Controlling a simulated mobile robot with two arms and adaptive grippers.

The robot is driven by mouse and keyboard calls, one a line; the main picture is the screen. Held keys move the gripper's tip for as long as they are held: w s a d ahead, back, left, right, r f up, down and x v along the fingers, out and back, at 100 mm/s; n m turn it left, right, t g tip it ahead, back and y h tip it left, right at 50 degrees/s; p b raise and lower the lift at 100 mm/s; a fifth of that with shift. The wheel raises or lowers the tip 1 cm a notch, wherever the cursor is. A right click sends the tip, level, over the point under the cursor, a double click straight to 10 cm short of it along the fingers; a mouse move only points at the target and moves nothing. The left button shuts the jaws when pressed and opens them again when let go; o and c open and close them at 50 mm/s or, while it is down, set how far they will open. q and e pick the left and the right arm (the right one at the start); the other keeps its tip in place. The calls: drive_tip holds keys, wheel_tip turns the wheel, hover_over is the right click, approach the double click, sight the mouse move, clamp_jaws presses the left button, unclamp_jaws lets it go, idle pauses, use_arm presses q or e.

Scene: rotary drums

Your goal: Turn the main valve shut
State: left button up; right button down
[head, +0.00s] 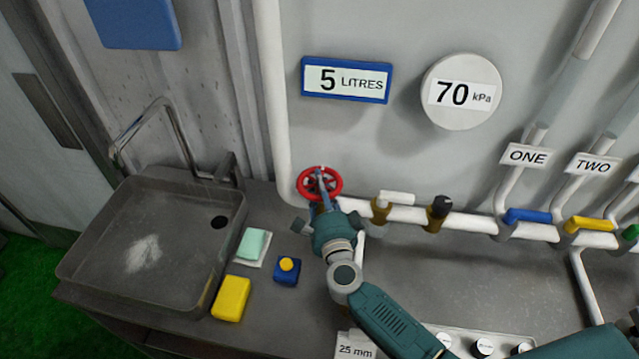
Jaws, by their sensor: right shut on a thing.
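The main valve is a red handwheel (305,184) on the white pipe at the wall, in the middle of the head view. My right gripper (320,186) reaches up to it from the lower right and is shut on the wheel. The gripper and wrist cover part of the wheel's hub and lower rim. How far the wheel is turned cannot be told. My left gripper is not in view.
A metal sink (140,245) with a tap lies to the left. A yellow sponge (231,298), a green block (253,242) and a blue box with a yellow button (287,270) sit on the worktop. Blue (527,215) and yellow (590,225) levers line the pipe at right.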

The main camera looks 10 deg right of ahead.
drive_tip(key=shift+f, duration=0.1)
drive_tip(key=c, duration=1.5)
unclamp_jaws()
drive_tip(key=s, duration=1.2)
